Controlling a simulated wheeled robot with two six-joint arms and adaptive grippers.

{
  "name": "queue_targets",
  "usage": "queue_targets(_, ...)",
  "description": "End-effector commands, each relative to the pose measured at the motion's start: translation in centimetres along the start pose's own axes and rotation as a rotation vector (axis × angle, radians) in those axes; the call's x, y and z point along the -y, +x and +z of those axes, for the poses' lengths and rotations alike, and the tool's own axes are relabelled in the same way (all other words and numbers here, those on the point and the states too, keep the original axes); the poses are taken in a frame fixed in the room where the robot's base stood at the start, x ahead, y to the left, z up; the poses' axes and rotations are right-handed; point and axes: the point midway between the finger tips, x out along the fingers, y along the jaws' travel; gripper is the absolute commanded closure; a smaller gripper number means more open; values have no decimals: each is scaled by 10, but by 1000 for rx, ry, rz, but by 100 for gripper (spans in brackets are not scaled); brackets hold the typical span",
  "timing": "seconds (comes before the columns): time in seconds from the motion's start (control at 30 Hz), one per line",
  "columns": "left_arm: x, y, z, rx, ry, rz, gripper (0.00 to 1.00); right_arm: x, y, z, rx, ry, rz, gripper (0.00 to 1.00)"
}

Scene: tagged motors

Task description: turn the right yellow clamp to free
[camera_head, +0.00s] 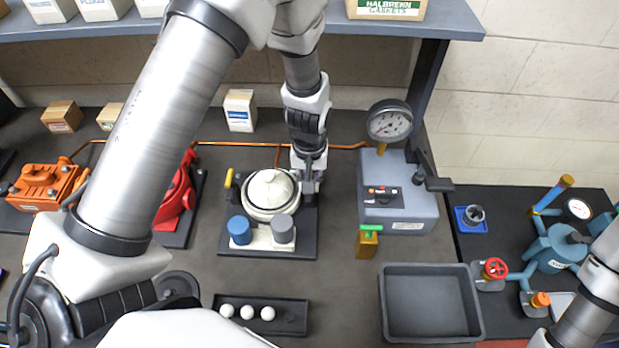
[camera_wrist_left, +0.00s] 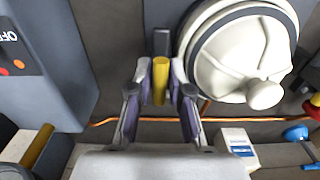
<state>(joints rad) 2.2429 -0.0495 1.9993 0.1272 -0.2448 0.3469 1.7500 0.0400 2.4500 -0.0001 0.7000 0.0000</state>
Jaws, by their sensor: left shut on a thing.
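The right yellow clamp (camera_wrist_left: 160,82) stands beside the round white lidded vessel (camera_wrist_left: 238,48). In the left wrist view it lies between the two fingers of my left gripper (camera_wrist_left: 161,88), which is shut on it. In the head view my left gripper (camera_head: 309,182) is at the right side of the vessel (camera_head: 271,191) and hides the right clamp. The left yellow clamp (camera_head: 228,179) shows at the other side of the vessel. My right gripper is out of view; only part of that arm shows at the lower right edge.
A grey gauge box (camera_head: 398,205) stands to the right. A blue and a grey cap (camera_head: 283,228) sit in front of the vessel. A black tray (camera_head: 290,311) with white balls and an empty grey bin (camera_head: 430,305) lie nearer. A copper pipe runs behind.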

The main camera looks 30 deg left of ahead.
Motion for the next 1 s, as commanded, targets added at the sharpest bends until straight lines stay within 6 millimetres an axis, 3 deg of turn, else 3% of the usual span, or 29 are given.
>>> queue_targets(0.57,1,2,2,7,-36,-3,100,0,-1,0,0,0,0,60)
queue_targets(0.6,1,2,2,7,-36,-3,67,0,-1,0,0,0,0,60)
queue_targets(0.63,1,2,2,6,-35,-3,56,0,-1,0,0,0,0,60)
queue_targets(1.0,0,-4,0,1,-34,0,56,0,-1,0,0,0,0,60)
